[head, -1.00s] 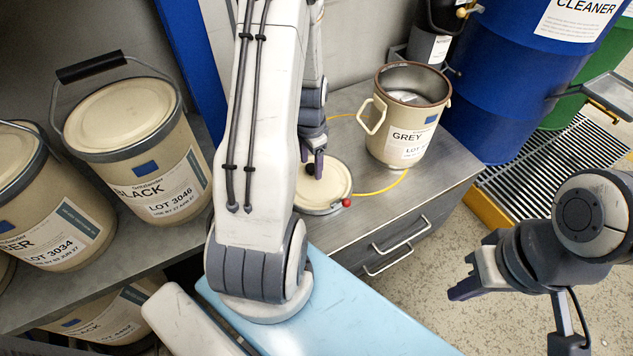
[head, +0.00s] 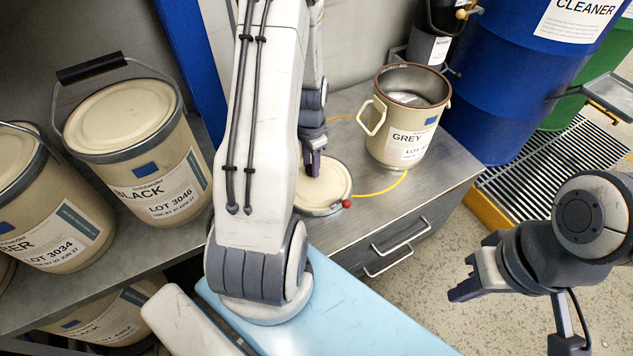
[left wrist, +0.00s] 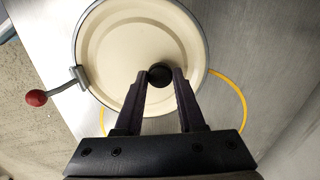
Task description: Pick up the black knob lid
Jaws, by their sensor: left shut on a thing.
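The lid (head: 334,188) is a round cream disc with a metal rim and a red-ended lever, lying on the steel worktop. Its black knob (left wrist: 160,74) stands on it and shows between my left fingertips in the left wrist view. My left gripper (head: 313,168) reaches down over the lid and is shut on the knob, which the fingers hide in the head view. The same gripper shows from above in the left wrist view (left wrist: 161,76). My right gripper (head: 474,270) hangs over the floor at the right, away from the lid; its finger gap is unclear.
An open pail labelled GREY (head: 402,135) stands behind the lid, with a yellow cable (head: 380,191) on the worktop (head: 442,178). Closed pails, one labelled BLACK (head: 150,170), stand at left. A blue drum (head: 508,85) stands at back right.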

